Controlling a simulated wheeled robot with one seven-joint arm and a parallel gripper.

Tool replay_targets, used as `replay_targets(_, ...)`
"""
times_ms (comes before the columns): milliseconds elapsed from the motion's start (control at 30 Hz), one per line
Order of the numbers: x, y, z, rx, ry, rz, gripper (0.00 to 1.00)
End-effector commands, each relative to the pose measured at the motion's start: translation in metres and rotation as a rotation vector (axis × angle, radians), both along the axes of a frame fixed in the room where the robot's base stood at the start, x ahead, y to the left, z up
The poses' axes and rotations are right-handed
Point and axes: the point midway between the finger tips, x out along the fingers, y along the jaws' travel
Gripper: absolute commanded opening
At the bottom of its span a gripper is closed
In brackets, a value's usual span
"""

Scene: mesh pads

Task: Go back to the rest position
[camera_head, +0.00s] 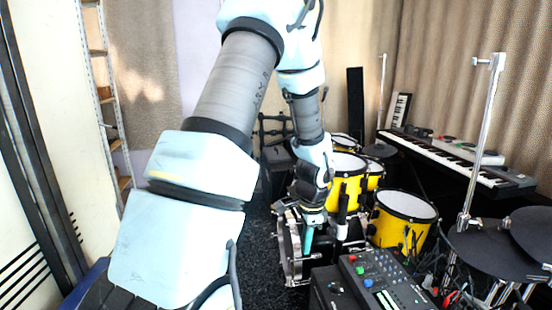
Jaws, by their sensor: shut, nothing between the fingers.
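My arm rises from the lower left, bends at the top of the head view and comes down near the middle. My gripper (308,240) hangs at its end, pointing down in front of the drum kit. Its teal fingertips look together, with nothing seen between them. A black and white upright piece (342,215) shows just right of the gripper; I cannot tell whether it touches it.
Yellow drums (403,220) stand right of and behind the gripper. A mixer (377,285) is below right. Black mesh pads (492,250) and a chrome stand (484,130) are at right. A keyboard (450,160) stands behind. Dark carpet (258,260) shows left of the drums.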

Motion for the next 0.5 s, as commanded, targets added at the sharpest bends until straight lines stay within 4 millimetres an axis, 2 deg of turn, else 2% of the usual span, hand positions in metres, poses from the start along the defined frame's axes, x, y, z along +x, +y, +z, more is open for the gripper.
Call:
replay_targets(33, -0.002, 0.023, 0.03, -0.011, -0.017, 0.138, 0.0)
replay_targets(200, -0.027, 0.086, 0.096, -0.063, -0.048, 0.604, 0.0)
replay_targets(333, -0.053, 0.12, 0.132, -0.113, -0.063, 0.92, 0.0)
replay_targets(500, -0.08, 0.144, 0.156, -0.166, -0.067, 1.191, 0.0)
